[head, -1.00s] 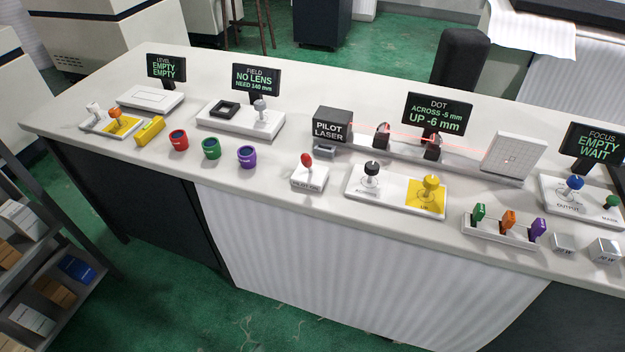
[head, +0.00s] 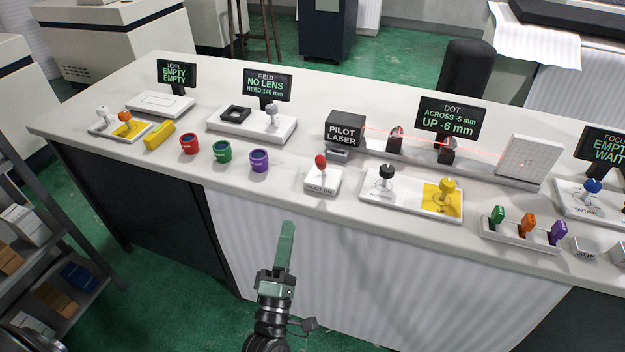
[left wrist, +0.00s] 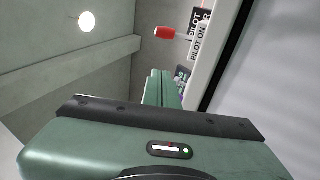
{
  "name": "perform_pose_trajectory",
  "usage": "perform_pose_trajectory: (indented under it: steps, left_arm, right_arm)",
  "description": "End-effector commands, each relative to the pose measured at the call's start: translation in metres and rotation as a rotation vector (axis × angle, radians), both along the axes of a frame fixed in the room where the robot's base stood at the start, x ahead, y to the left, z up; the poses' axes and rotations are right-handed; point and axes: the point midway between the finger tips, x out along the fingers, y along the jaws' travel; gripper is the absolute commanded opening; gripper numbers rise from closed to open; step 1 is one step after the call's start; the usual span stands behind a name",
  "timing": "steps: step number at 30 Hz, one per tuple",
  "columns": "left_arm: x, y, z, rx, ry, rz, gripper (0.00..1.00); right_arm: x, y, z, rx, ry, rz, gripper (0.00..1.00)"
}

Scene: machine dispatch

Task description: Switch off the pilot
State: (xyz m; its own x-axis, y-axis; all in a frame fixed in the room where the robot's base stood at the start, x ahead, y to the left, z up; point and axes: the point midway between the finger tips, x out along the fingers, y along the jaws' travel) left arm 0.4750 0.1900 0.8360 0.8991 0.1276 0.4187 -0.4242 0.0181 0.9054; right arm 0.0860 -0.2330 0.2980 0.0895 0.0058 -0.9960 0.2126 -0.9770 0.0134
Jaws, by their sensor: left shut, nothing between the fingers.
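The pilot switch is a red-tipped lever (head: 320,162) on a small white base (head: 322,181) marked PILOT ON, near the bench's front edge. The red lever also shows in the left wrist view (left wrist: 166,32). Behind it stands the black PILOT LASER box (head: 345,132), and red beams run right from it. My left gripper (head: 287,228) is green, shut and empty, in front of the bench, below and left of the switch and apart from it. Its fingers show in the left wrist view (left wrist: 160,88). My right gripper is not in view.
To the right of the switch is a white and yellow plate with a black knob (head: 387,171) and a yellow knob (head: 447,186). The DOT screen (head: 448,117) is behind.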

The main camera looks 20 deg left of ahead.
Motion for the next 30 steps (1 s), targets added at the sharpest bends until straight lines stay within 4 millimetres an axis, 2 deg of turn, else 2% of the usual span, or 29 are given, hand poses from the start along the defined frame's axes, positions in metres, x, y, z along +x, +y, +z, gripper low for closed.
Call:
perform_pose_trajectory:
  steps: [4,8,19,24,30]
  left_arm:
    - [0.005,0.001,0.003,0.002,-0.001,0.000,0.00]
    - [0.021,0.003,0.012,0.003,-0.003,0.001,0.00]
    - [0.091,0.013,0.044,0.004,-0.001,0.002,0.00]
    - [0.109,-0.003,0.051,0.002,0.000,0.000,0.00]
    - [0.118,-0.012,0.055,0.003,0.002,0.000,0.00]
  right_arm:
    - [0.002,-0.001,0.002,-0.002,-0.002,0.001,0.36]
    - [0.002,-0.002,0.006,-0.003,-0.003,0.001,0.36]
    - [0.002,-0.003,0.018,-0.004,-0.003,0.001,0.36]
    - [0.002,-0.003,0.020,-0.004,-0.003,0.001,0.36]
    - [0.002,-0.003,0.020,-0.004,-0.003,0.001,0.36]
